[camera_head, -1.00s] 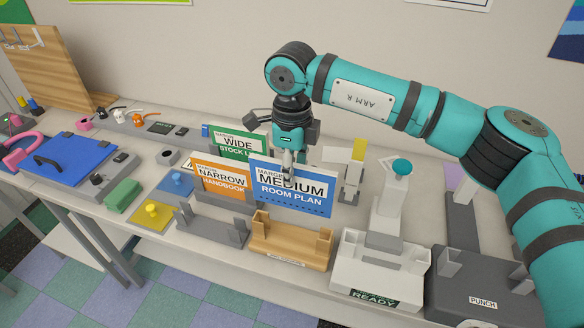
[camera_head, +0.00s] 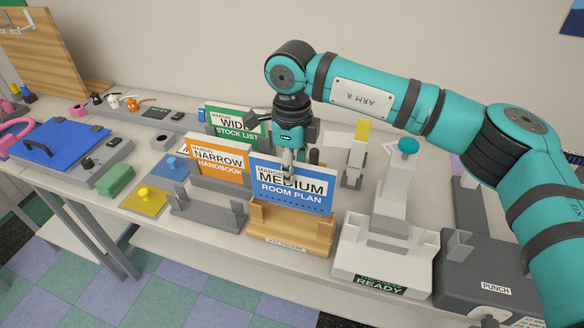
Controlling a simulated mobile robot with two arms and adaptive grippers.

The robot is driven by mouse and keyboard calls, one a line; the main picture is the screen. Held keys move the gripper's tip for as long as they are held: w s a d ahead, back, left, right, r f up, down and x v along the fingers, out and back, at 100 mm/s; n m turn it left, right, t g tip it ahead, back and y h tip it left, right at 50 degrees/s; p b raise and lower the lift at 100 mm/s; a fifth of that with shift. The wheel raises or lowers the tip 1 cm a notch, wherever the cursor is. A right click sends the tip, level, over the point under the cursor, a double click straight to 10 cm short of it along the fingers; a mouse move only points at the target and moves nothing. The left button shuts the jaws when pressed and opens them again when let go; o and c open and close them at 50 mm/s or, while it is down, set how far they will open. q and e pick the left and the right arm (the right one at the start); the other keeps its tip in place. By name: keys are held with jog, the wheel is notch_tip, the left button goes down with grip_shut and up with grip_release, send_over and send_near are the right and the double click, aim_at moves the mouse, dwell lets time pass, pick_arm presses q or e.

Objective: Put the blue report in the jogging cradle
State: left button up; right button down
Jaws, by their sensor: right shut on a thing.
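The blue report (camera_head: 290,198), labelled "MEDIUM ROOM PLAN", is upright. My right gripper (camera_head: 288,160) is shut on its top edge. The wooden jogging cradle (camera_head: 290,229), labelled "JOG SQUARE", stands at the front of the table. The report's lower edge is down at the cradle's end posts. I cannot tell whether it touches the cradle floor. My left gripper is not in view.
An orange "NARROW" report (camera_head: 219,161) and a green "WIDE" report (camera_head: 232,121) stand behind to the left. A grey empty holder (camera_head: 207,215) is left of the cradle. A white stand (camera_head: 385,255) and the grey punch (camera_head: 490,265) are to the right.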

aim_at(292, 205)
dwell(0.3)
jog(key=shift+b, duration=0.7)
dwell(1.2)
jog(key=shift+f+b, duration=3.25)
jog(key=shift+f, duration=0.8)
jog(key=c, duration=1.2)
grip_release()
notch_tip(292, 205, up, 12)
jog(key=shift+r, duration=0.1)
